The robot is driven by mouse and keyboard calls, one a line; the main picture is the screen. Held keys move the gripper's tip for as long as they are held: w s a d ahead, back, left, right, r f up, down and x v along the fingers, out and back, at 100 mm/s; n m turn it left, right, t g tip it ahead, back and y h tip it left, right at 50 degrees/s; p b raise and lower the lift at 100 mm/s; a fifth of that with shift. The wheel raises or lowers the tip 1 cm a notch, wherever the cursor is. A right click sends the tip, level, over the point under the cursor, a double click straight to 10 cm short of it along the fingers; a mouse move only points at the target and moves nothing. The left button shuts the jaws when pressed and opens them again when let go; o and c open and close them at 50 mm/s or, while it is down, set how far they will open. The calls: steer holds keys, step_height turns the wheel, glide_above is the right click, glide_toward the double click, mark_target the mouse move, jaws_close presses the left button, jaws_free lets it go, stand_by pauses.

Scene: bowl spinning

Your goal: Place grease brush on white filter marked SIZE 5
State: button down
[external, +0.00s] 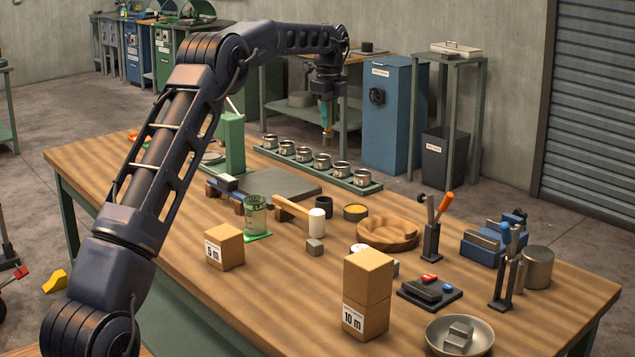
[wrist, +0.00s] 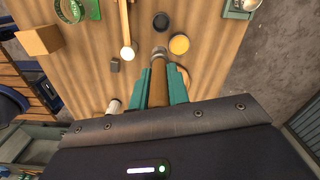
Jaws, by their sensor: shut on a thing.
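My gripper (external: 326,103) is raised over the far part of the workbench, its teal fingers pointing down. It is shut on a brush, whose lower end (external: 328,136) hangs below the fingers in the external view. In the wrist view the brown brush (wrist: 158,88) with a grey collar sits between the teal fingers of my gripper (wrist: 160,75). A white round piece (external: 360,248), possibly the filter, is partly hidden behind the stacked cardboard boxes. A white cylinder (wrist: 113,106) shows near the lower left in the wrist view. No SIZE 5 mark is readable.
A wooden bowl (external: 388,235), a yellow-topped tin (external: 355,212), a dark cup (external: 323,205), a mallet (external: 317,222) and a small grey block (external: 314,246) crowd the middle. Stacked boxes (external: 367,280) stand in front. Several tins (external: 322,161) line the far edge.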

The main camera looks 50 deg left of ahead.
steer(key=s+d+r, duration=0.4)
steer(key=d, duration=0.6)
steer(key=s+d+r, duration=0.4)
steer(key=d, duration=0.6)
steer(key=s+d+r, duration=0.1)
steer(key=s+d, duration=1.1)
steer(key=d, duration=0.1)
steer(key=f, duration=1.9)
steer(key=shift+w+a+f, duration=0.15)
steer(key=shift+a, duration=0.05)
steer(key=shift+f, duration=0.1)
steer(key=c, duration=1.3)
jaws_free()
steer(key=shift+c, duration=0.2)
